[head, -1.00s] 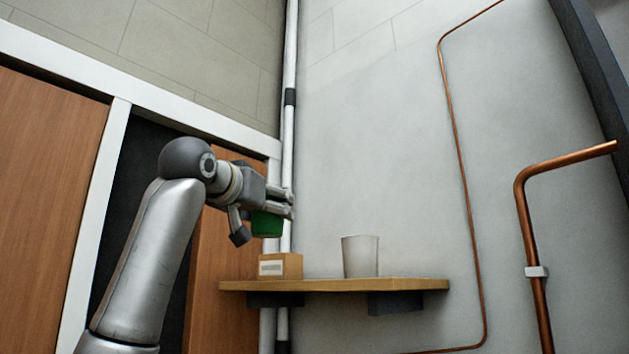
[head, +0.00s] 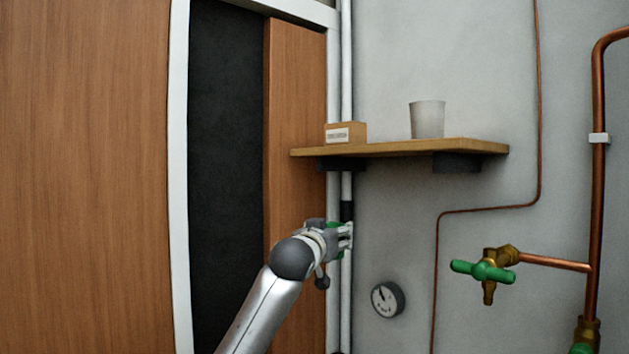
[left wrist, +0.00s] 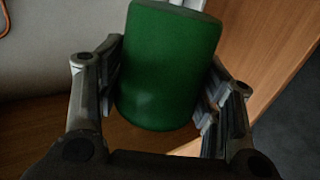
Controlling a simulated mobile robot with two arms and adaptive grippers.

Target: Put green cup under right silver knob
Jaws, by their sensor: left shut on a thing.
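My left gripper (head: 342,236) is shut on the green cup (left wrist: 165,70), which fills the middle of the left wrist view between the two fingers. In the head view only a small part of the green cup (head: 334,245) shows, mostly hidden by the gripper. The gripper is below the left end of the wall shelf, in front of the white pipes. No silver knob shows in these views. A tap with a green handle (head: 482,271) is on the copper pipe at the right. My right gripper is not in view.
A wooden shelf (head: 400,151) holds a cardboard box (head: 346,133) and a white cup (head: 427,119). A round gauge (head: 387,299) is on the wall below it. Copper pipe (head: 598,180) runs up the right side. A wooden door panel (head: 85,180) is at the left.

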